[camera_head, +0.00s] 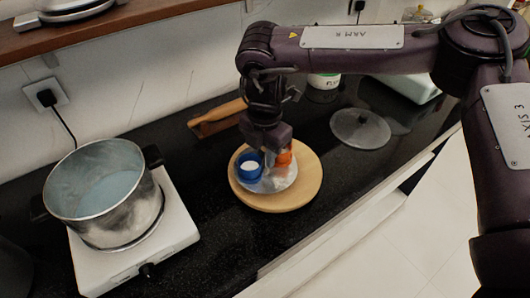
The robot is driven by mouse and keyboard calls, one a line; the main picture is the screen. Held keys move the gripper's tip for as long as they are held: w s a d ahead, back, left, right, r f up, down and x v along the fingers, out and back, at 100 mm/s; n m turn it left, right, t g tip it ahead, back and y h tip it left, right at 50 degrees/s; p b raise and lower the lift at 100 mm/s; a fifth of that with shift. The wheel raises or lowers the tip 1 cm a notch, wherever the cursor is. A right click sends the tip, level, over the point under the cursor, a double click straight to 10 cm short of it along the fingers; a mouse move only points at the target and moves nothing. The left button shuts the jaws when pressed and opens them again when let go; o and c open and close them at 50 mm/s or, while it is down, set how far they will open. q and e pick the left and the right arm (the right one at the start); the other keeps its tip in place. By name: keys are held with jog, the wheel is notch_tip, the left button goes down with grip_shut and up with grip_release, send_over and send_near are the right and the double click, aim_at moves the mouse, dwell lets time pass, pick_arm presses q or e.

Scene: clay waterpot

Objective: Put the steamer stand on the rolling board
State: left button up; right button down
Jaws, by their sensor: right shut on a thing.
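The steamer stand (272,184) looks like a shallow silvery dish. It is over the round wooden rolling board (303,190), near its middle; I cannot tell if it touches the board. A blue cup with white content (250,166) and an orange piece (285,158) are at the dish. My right gripper (268,155) points down from above between the blue cup and the orange piece. It is shut, apparently on the steamer stand, but its fingertips are partly hidden. My left gripper is not in view.
A steel pot (100,190) stands on a white hot plate (177,230) at left. A wooden object (218,118) lies behind the board. A glass lid (360,129) lies to the right. A white container (323,81) stands behind. Dark counter in front of the board is clear.

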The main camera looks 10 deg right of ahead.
jog(key=shift+f, duration=0.2)
jog(key=c, duration=1.3)
grip_release()
jog(key=shift+o, duration=0.2)
notch_tip(320, 180, up, 12)
jog(key=shift+r+p, duration=0.25)
jog(key=shift+p, duration=0.05)
jog(key=shift+f, duration=0.1)
